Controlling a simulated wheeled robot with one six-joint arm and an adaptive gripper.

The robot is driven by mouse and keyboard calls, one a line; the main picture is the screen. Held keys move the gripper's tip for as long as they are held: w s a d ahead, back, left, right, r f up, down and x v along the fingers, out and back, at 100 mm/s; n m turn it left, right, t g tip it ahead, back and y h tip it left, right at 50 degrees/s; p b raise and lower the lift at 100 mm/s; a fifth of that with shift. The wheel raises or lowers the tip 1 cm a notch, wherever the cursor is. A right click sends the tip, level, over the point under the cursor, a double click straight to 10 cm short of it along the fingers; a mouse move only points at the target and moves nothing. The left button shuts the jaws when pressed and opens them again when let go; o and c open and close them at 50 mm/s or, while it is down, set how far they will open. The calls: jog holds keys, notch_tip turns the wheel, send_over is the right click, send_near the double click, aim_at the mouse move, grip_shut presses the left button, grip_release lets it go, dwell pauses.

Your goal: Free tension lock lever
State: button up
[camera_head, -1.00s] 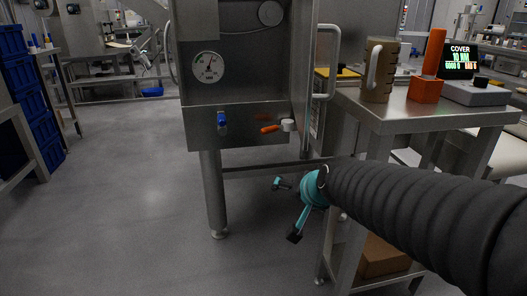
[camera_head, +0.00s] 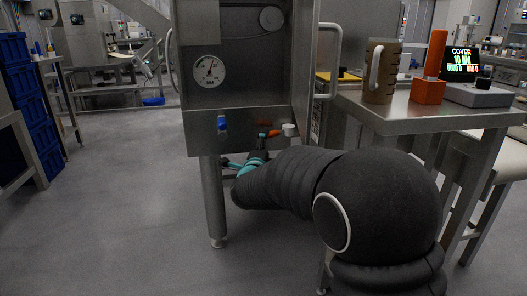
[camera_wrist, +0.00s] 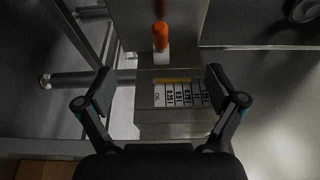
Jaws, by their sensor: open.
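An orange-handled lever (camera_head: 274,133) with a pale round hub (camera_head: 289,130) is on the lower front of the steel machine (camera_head: 240,140); I take it as the tension lock lever. In the wrist view an orange handle (camera_wrist: 160,36) stands straight ahead, beyond my fingertips and above a plate with a printed scale (camera_wrist: 180,94). My gripper (camera_wrist: 159,90) is open and empty, its fingers to either side of the scale plate. In the head view my gripper (camera_head: 245,153) is just below the lever, partly hidden by my arm. Contact with the lever cannot be told.
A blue lever (camera_head: 221,122) is left of the orange one, below a round dial (camera_head: 208,71).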

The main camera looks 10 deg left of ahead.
aim_at(269, 137)
jog(key=w+p, duration=0.1)
jog(key=w, duration=0.1)
jog(key=w+p, duration=0.1)
jog(key=w, duration=0.5)
jog(key=shift+w+d+p, duration=0.25)
jog(key=shift+d+p, duration=0.1)
jog(key=shift+p, duration=0.05)
jog(key=shift+w+d, duration=0.1)
jog(key=shift+w, duration=1.3)
jog(key=c, duration=1.7)
